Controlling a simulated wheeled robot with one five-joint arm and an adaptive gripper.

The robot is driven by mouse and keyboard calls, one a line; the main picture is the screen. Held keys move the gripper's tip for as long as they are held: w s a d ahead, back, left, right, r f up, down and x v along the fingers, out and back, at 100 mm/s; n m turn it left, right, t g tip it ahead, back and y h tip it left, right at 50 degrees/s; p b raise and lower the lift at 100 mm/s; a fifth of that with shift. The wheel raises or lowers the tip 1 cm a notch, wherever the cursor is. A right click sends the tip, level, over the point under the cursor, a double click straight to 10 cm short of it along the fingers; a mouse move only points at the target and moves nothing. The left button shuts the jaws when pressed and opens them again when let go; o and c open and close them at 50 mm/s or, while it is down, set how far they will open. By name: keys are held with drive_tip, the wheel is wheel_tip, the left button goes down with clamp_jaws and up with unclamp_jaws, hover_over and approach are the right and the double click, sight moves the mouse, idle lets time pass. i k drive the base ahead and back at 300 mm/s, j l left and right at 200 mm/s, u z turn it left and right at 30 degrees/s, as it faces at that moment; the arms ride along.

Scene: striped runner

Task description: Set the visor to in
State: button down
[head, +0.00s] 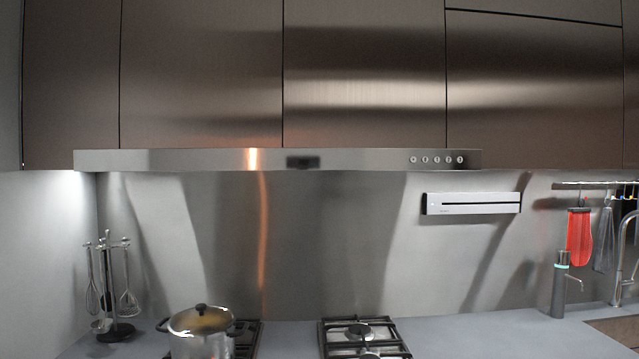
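A long steel range hood front (360,159), which seems to be the visor, runs under the brown cabinets. It has a small dark display (302,162) near its middle and a row of round buttons (437,160) towards its right end. I cannot tell from this straight-on view how far it stands out from the cabinets. My gripper and arm do not show in this view.
Below are a lidded pot (201,330) on a burner, a second gas burner (362,335) and a utensil stand (118,325). A white wall unit (471,204), red mitt (579,237) and tap (619,260) are at right. The space before the hood looks clear.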

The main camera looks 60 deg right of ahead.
sight(285, 158)
drive_tip(key=z, duration=1.85)
